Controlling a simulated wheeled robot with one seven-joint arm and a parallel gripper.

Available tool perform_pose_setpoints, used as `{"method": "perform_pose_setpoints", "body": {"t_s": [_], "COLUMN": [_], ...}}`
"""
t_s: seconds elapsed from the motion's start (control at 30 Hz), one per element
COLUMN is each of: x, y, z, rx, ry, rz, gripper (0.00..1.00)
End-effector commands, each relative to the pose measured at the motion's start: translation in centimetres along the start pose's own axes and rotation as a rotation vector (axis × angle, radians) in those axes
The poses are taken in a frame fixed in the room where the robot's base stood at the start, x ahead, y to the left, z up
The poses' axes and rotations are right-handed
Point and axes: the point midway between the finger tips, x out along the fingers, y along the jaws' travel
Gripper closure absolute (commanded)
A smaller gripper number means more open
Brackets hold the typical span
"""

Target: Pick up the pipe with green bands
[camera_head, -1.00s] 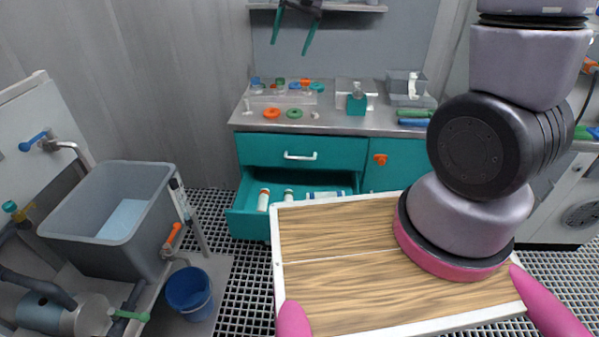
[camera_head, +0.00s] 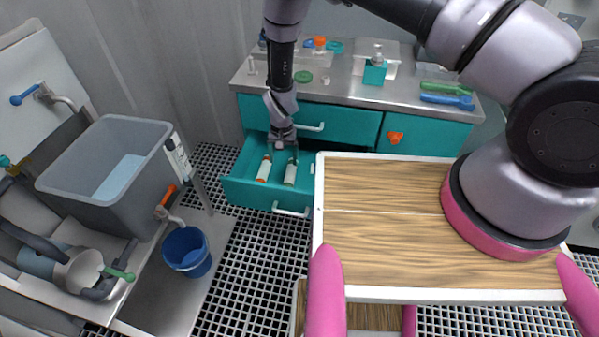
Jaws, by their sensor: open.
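A pale tube with an orange-red band (camera_head: 264,170) lies in the open teal drawer (camera_head: 240,190) under the counter. A second pale tube (camera_head: 290,174) lies to its right. It has a darker end band that may be green, but it is too small to be sure. My gripper (camera_head: 283,156) points down over the drawer, with its open fingers near the far ends of these two tubes. I cannot tell whether it touches either one. Nothing shows between the fingers.
The wooden board with a white rim (camera_head: 317,215) stands close in front, right of the drawer. A counter (camera_head: 340,92) with small parts is above. A grey tub (camera_head: 110,175) and a blue bucket (camera_head: 187,252) are at left, with grated floor between.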

Motion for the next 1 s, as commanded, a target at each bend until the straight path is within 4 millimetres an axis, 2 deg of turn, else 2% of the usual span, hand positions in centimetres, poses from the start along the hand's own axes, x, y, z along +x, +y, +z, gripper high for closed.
{"method": "perform_pose_setpoints", "body": {"t_s": [0.1, 0.4, 0.63, 0.9, 1.0], "x": [1.9, 6.5, 8.2, 12.0, 12.6], "y": [0.2, 0.4, 0.6, 1.1, 1.1], "z": [0.9, 0.9, 0.8, 0.2, 0.1], "rx": [-0.008, -0.008, -0.008, -0.008, -0.008], "ry": [-0.001, -0.003, -0.003, -0.002, -0.001], "rz": [0.013, 0.015, 0.015, 0.015, 0.014], "gripper": [0.15, 0.15, 0.15, 0.15, 0.15]}}
